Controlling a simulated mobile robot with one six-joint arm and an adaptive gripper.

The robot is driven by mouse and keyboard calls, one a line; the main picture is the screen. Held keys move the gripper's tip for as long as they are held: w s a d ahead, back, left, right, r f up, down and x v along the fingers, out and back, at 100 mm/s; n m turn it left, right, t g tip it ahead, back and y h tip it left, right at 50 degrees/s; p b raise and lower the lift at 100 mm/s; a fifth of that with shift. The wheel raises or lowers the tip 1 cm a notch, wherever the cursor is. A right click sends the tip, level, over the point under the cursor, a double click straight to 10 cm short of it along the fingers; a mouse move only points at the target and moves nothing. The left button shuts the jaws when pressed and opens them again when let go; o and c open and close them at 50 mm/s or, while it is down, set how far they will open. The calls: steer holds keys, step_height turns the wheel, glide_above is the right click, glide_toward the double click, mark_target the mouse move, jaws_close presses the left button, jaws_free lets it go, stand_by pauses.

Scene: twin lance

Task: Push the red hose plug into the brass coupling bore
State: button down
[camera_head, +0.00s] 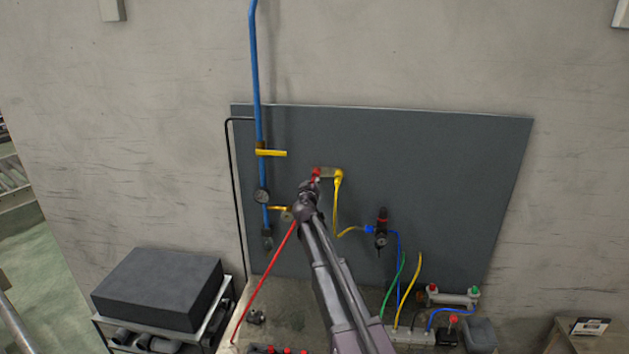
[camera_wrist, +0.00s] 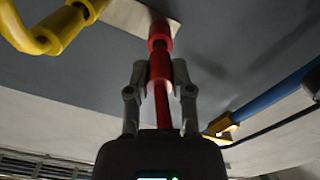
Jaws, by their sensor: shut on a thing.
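My gripper (camera_wrist: 160,72) is shut on the red hose plug (camera_wrist: 160,66), with one grey finger on each side of it. The plug's front end, with a red collar, reaches up to a pale beige block (camera_wrist: 135,14). I cannot tell whether it touches the block or sits inside it. No open brass bore shows; it may be hidden by the plug. In the head view the red plug (camera_head: 316,173) shows just beyond my gripper (camera_head: 312,185), beside the block (camera_head: 328,172) on the grey panel. The red hose (camera_head: 264,283) runs down to the lower left.
A yellow elbow plug (camera_head: 338,176) with its hose sits right of the block. A dark regulator (camera_head: 381,225) is lower right. The upper right panel (camera_head: 450,160) is clear.

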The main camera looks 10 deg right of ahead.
steer(key=shift+s+a, duration=0.15)
steer(key=shift+s, duration=0.3)
stand_by(0.7)
steer(key=shift+v, duration=2.5)
steer(key=s+a+f+m+b, duration=0.2)
steer(key=a+f+m+b, duration=0.1)
steer(key=a+f+b, duration=0.3)
steer(key=s+a+f+m+b, duration=0.3)
steer(key=a+f+b, duration=0.3)
steer(key=f+b, duration=0.3)
steer(key=shift+s, duration=0.25)
steer(key=shift+w+a, duration=0.1)
steer(key=shift+w, duration=0.1)
steer(key=shift+x, duration=2.65)
